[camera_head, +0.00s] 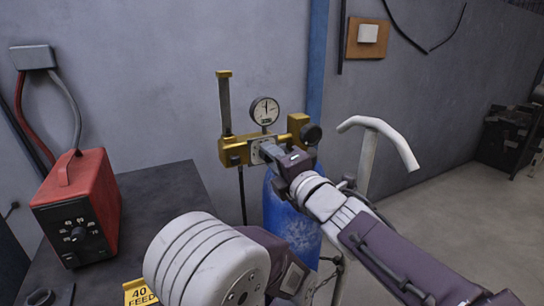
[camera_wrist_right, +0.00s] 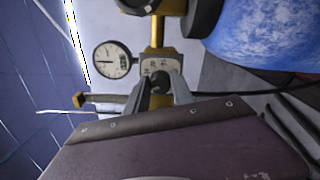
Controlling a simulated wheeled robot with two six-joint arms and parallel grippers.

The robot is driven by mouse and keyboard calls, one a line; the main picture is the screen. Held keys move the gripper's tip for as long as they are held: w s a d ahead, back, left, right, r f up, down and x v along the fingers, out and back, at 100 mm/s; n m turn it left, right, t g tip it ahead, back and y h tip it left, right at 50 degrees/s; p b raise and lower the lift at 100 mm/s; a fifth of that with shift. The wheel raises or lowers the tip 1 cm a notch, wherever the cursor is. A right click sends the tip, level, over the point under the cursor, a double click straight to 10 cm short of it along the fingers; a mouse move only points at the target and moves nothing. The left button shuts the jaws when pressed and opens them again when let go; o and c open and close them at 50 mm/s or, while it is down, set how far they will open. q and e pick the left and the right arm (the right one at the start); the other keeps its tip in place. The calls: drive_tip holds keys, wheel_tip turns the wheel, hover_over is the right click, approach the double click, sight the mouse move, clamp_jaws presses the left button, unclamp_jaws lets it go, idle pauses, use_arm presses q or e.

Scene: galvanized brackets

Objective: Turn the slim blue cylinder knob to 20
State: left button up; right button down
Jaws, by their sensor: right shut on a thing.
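The blue cylinder (camera_head: 290,215) stands against the wall, partly hidden behind my arm, with a brass regulator (camera_head: 233,152) at its top. It also shows in the right wrist view (camera_wrist_right: 270,35). A round gauge (camera_head: 264,111) sits above the regulator; its needle points roughly up in the head view, and its figures are too small to read. In the head view my right gripper (camera_head: 268,151) hides this knob. My left gripper is not in view.
A white bent handle (camera_head: 380,135) rises right of the cylinder.

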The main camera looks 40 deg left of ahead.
drive_tip(key=shift+s+f+m+p, duration=0.15)
drive_tip(key=shift+m+p, duration=0.85)
drive_tip(key=shift+m, duration=3.15)
drive_tip(key=shift+w+f+m+p, duration=0.1)
drive_tip(key=shift+m+p, duration=0.85)
drive_tip(key=shift+m, duration=3.2)
drive_tip(key=c, duration=1.1)
unclamp_jaws()
